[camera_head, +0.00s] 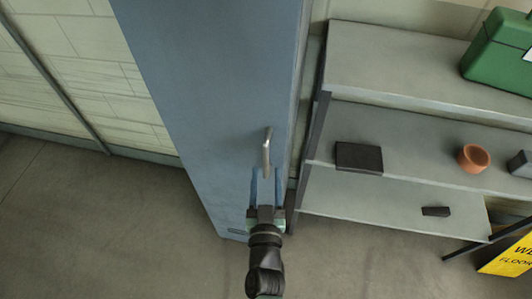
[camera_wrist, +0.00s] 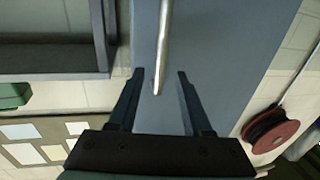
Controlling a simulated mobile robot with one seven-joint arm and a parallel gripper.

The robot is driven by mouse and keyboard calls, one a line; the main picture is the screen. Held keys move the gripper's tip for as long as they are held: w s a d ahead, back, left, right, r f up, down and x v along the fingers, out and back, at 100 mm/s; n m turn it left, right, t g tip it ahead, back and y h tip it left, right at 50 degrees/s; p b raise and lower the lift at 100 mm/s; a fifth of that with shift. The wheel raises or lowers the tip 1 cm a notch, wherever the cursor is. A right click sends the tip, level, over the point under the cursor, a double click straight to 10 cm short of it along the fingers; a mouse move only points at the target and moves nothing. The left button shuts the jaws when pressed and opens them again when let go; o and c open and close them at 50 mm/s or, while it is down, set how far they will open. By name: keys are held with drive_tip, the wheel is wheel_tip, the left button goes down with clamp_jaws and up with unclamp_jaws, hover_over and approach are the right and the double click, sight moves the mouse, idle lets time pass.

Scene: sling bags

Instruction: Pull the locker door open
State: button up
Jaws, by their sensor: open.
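The locker (camera_head: 215,75) is a tall blue cabinet, and its door looks shut. A silver bar handle (camera_head: 267,152) stands out from the door near its right edge. The handle also shows in the wrist view (camera_wrist: 163,45), with its end between the finger tips. My gripper (camera_head: 266,178) is open just below the handle in the head view. In the wrist view its two dark fingers (camera_wrist: 158,75) stand on either side of the handle's end, with a gap on each side. I cannot tell how deep the handle sits between them.
A grey shelf unit (camera_head: 420,70) stands close at the locker's right. It bears a green case (camera_head: 497,55), a dark box (camera_head: 359,157) and an orange pot (camera_head: 473,157). A yellow floor sign (camera_head: 508,257) is at lower right. The floor (camera_head: 100,220) at left is clear.

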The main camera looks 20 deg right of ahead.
sight(266, 160)
drive_tip(key=x, duration=0.6)
drive_tip(key=shift+w, duration=0.1)
clamp_jaws()
idle(1.3)
